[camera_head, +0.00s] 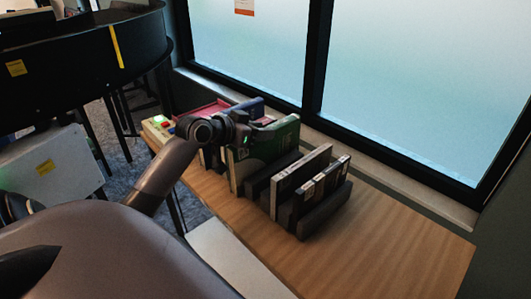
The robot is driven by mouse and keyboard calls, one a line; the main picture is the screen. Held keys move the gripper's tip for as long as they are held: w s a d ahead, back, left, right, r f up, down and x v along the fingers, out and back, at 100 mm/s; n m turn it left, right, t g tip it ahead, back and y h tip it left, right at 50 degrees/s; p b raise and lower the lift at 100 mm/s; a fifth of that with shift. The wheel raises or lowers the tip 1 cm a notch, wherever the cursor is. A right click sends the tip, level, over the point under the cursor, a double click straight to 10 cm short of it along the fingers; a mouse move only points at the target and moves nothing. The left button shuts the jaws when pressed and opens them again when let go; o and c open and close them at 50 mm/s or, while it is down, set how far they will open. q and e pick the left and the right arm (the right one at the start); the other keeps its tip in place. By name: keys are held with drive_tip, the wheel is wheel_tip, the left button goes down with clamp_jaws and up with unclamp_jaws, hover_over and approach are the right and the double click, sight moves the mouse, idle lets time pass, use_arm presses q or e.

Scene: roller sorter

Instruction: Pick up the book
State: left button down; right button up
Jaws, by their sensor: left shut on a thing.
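Several books stand upright in a dark rack (325,211) on a wooden table. Nearer right are a white-edged book (300,180) and a dark book (322,186). My left gripper (243,128) is at the upper left edge of the green book and is shut on a book, seemingly the green one. Its fingertips are small and partly hidden. My right gripper is not in view.
The wooden table (390,235) is clear to the right of the rack. A window with a dark frame (318,60) stands behind it. A control box with buttons (158,128) is at the table's left end. A large black round machine (80,55) is at upper left.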

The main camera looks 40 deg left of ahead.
use_arm(q)
wheel_tip(320, 180, up, 20)
drive_tip(key=shift+r, duration=0.15)
idle(0.8)
idle(0.4)
